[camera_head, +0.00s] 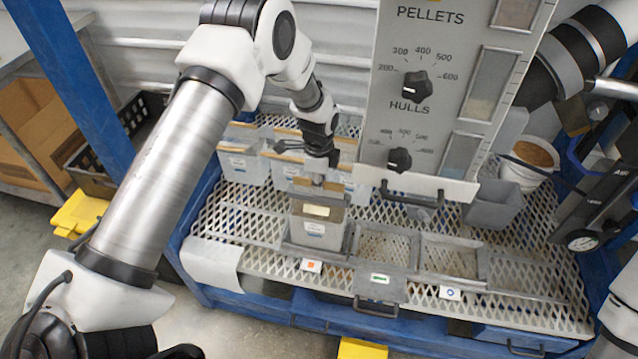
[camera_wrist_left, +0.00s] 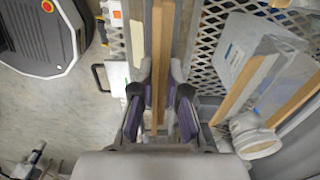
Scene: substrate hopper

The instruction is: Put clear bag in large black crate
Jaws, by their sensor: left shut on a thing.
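A clear bag (camera_head: 318,228) with a brown top strip and a pale label stands upright at the left slot of the metal grating. In the left wrist view the brown strip of the bag (camera_wrist_left: 158,75) runs between the fingers of my left gripper (camera_wrist_left: 160,110). I cannot tell whether the bag's bottom touches the grating. The large black crate (camera_head: 92,182) is on the far left, behind the blue post and partly hidden by it.
Several other clear bags (camera_head: 243,165) stand at the back of the grating (camera_head: 262,207). The grey dial panel (camera_head: 420,90) hangs just right of my left gripper. A blue post (camera_head: 85,75) stands between the bench and the crate. A white bucket (camera_head: 525,172) is on the right.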

